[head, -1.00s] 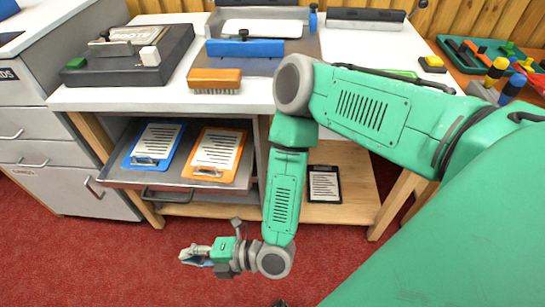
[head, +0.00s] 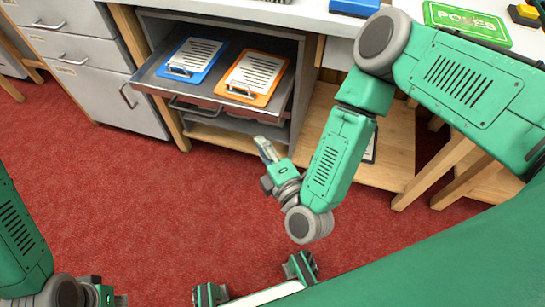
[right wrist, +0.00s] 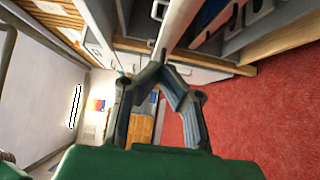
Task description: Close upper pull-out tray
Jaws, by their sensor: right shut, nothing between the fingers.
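The upper pull-out tray (head: 206,98) is grey metal and stands pulled out of the bench in the head view. A blue clipboard (head: 192,59) and an orange clipboard (head: 256,77) lie in it. It has a bar handle (head: 192,108) on its front. My right gripper (head: 262,142) is shut and empty, in front of and below the tray's right front corner. In the right wrist view its fingertips (right wrist: 162,70) meet just below a pale edge, seemingly the tray's; contact cannot be told. My left gripper (head: 115,299) is cut off at the bottom left.
A lower drawer or tray (head: 235,124) sits beneath the upper one. A grey drawer cabinet (head: 90,75) stands left of the bench. A wooden shelf (head: 395,150) and bench legs are to the right. Red carpet (head: 150,215) lies open in front.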

